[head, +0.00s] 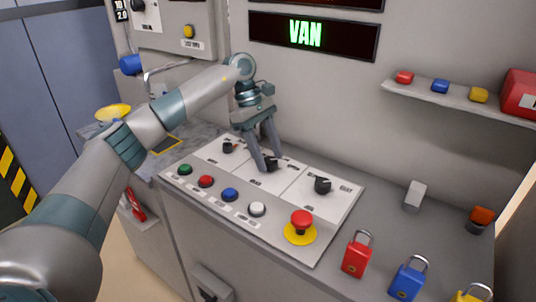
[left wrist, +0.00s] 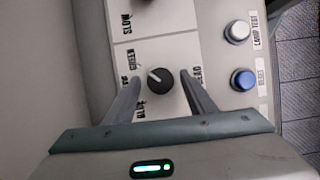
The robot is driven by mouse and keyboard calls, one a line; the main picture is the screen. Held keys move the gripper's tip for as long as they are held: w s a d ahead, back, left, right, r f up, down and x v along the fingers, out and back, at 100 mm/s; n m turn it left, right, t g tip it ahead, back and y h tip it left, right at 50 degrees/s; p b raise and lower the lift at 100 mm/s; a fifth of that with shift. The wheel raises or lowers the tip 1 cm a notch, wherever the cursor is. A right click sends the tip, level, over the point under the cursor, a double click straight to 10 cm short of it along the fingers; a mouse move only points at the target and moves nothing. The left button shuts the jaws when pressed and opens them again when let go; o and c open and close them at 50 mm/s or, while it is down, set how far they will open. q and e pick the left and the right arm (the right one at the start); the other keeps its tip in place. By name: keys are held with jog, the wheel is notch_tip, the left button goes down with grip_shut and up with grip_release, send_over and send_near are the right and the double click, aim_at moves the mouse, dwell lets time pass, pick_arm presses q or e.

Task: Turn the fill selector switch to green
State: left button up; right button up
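The fill selector switch is a black round knob (left wrist: 160,81) with a white pointer line, on the white control panel. The line points toward the upper left in the left wrist view, roughly toward the GREEN label (left wrist: 131,60). BLUE and RED labels also stand around the knob; another label is partly hidden by a finger. My left gripper (left wrist: 160,78) points down at the panel, with one finger on each side of the knob and small gaps visible. In the head view the left gripper (head: 267,164) partly hides this middle knob (head: 269,164). My right gripper is not in view.
Two other black knobs (head: 322,185) flank the middle one. Push buttons (head: 230,194) and a red emergency stop (head: 301,222) line the front. Padlocks (head: 357,254) stand to the right. A display (head: 312,36) reads VAN in green. A shelf (head: 452,98) juts from the wall.

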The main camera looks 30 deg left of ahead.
pick_arm(q)
jog(key=v, duration=1.7)
jog(key=shift+r, duration=0.2)
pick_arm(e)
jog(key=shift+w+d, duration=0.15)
